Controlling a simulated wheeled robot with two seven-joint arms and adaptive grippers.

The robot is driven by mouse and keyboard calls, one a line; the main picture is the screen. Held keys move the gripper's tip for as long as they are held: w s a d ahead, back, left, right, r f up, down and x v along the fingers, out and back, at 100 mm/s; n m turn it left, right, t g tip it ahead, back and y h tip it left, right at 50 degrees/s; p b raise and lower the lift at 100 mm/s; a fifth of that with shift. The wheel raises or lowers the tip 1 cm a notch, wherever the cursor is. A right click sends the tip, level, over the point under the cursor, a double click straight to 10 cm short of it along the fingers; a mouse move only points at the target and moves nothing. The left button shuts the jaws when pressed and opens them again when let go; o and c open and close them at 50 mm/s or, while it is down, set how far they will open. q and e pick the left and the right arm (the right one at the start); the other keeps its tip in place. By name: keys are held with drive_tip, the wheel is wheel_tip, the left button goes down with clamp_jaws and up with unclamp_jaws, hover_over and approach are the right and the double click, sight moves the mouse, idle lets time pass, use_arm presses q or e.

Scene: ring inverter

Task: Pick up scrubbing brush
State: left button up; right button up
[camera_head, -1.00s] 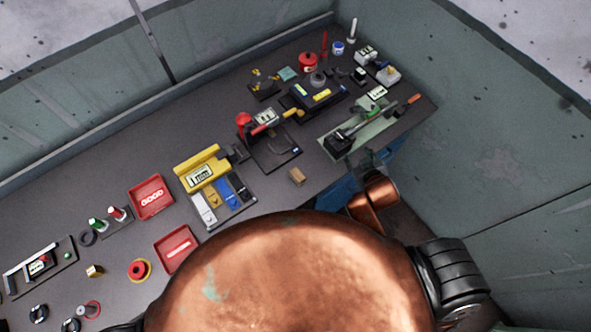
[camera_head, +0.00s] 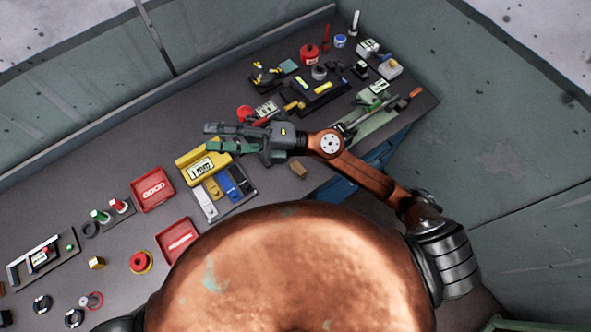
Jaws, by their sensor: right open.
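A small tan-brown block (camera_head: 298,170) lies on the dark workbench near its front edge, right of the yellow unit. It may be the scrubbing brush, but it is too small to tell, and no bristles can be made out. My right gripper (camera_head: 209,138) reaches in from the right over the bench and points left. Its two fingers are apart and empty, above the back edge of the yellow unit and up and left of the block. It hides part of the bench behind the yellow unit. My left gripper is out of view.
A yellow unit (camera_head: 202,168) stands beside a tray of coloured pieces. Red trays (camera_head: 152,190) lie to the left. A red canister (camera_head: 309,54) and black fixtures crowd the back right. A green plate (camera_head: 373,128) lies at the right. Walls rise behind and right.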

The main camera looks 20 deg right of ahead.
drive_tip(key=s+a+f+n+g+h, duration=0.2)
drive_tip(key=s+a+f+n+g, duration=0.15)
drive_tip(key=f, duration=0.25)
drive_tip(key=n+g+h, duration=0.1)
drive_tip(key=n+h, duration=0.3)
drive_tip(key=h, duration=1.4)
hover_over(299, 168)
drive_tip(key=f, duration=2.2)
drive_tip(key=shift+s+a+f, duration=0.15)
drive_tip(key=shift+a+f, duration=0.1)
drive_tip(key=shift+f, duration=0.05)
drive_tip(key=shift+d+f+p, duration=0.2)
drive_tip(key=shift+f+p, duration=0.5)
drive_tip(key=shift+f, duration=3.05)
clamp_jaws()
